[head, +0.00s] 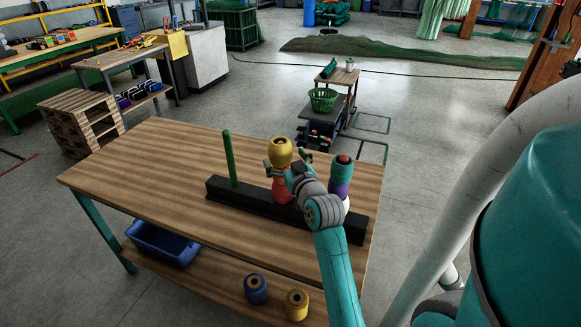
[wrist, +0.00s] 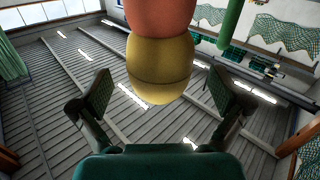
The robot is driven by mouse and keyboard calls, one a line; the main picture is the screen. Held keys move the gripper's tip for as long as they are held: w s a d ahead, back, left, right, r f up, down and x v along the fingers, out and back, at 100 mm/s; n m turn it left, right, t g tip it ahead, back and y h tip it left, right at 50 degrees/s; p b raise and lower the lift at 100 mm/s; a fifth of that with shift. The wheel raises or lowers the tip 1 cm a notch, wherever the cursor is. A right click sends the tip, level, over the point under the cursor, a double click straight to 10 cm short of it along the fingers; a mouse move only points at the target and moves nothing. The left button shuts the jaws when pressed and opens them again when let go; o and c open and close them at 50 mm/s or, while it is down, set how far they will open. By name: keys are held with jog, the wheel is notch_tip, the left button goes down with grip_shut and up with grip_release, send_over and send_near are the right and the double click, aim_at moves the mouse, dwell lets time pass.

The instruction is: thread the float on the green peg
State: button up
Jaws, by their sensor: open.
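The green peg (head: 229,160) stands bare and upright at the left end of a black base (head: 265,198) on the wooden table. It also shows at the top right of the wrist view (wrist: 231,30). A yellow float (head: 280,150) sits on top of a red float (head: 283,191) near the middle of the base. In the wrist view the yellow float (wrist: 158,75) lies between and beyond the fingers, with gaps on both sides. My gripper (head: 287,161) is open around the yellow float. It also shows open in the wrist view (wrist: 160,88). Any peg inside that stack is hidden.
A stack with a teal float (head: 342,171), a purple float (head: 340,189) and a red tip stands to the right. A blue float (head: 255,289), another yellow float (head: 297,304) and a blue bin (head: 160,243) are on the lower shelf. The tabletop's left half is clear.

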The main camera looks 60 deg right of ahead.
aim_at(280, 152)
jog(key=shift+x, duration=1.6)
jog(key=c, duration=1.3)
jog(key=shift+s+a+r, duration=0.1)
jog(key=shift+r, duration=2.25)
jog(key=shift+s+a+r, duration=0.1)
jog(key=shift+r, duration=2.3)
